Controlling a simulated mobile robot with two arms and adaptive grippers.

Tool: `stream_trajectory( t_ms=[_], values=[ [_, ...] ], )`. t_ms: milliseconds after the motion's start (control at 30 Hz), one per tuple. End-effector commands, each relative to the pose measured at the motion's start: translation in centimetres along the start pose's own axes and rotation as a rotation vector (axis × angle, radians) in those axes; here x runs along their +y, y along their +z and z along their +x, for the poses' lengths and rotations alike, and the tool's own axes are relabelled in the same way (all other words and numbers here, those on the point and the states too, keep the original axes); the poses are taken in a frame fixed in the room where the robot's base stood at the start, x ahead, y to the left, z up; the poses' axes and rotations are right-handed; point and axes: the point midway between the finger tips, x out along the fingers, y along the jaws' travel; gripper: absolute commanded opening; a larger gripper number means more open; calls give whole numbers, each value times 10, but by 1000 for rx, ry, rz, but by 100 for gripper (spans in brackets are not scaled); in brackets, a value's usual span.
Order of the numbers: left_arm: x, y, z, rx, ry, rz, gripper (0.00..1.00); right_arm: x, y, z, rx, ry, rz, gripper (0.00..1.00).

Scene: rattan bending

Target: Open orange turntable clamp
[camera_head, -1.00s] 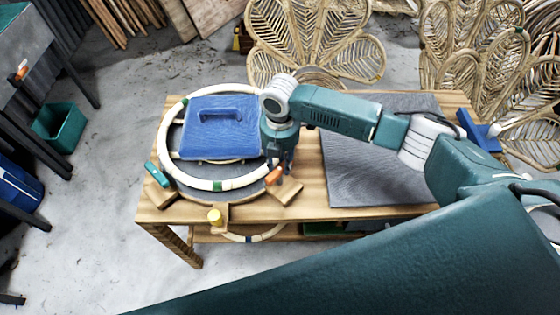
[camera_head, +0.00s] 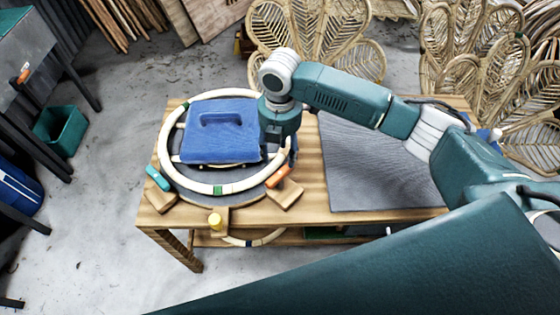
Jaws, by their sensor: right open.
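The orange turntable clamp (camera_head: 279,177) is at the front right of the round turntable (camera_head: 190,190), beside a wooden block. Its orange handle lies slanted along the ring's edge. My right gripper (camera_head: 290,158) is open, just above and behind the orange handle, with a small gap seeming to lie between them. Its fingers are small and partly hidden by its own body. A pale rattan ring (camera_head: 167,130) with green bands lies around the turntable, with a blue handled block (camera_head: 222,145) inside it. My left gripper is not in view.
A teal clamp (camera_head: 158,178) and a yellow clamp (camera_head: 215,221) sit at the turntable's left and front. A grey mat (camera_head: 375,170) covers the right of the wooden table (camera_head: 310,195). Rattan chair backs (camera_head: 310,40) stand behind it.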

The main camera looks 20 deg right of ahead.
Motion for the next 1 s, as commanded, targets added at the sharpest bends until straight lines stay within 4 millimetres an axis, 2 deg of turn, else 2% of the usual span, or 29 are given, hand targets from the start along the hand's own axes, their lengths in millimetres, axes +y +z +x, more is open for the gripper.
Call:
stream_trajectory(
  t_ms=[33,133,333,867,1000],
  values=[
    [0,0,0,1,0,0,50,1,0,-11,-1,5,0,50],
    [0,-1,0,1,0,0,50,1,0,-27,-1,3,0,50],
    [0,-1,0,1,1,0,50,0,0,-44,1,0,0,50],
    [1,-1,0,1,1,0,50,0,0,-46,1,0,0,50],
    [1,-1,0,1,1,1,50,-2,-14,-35,15,9,17,50]
  ],
)
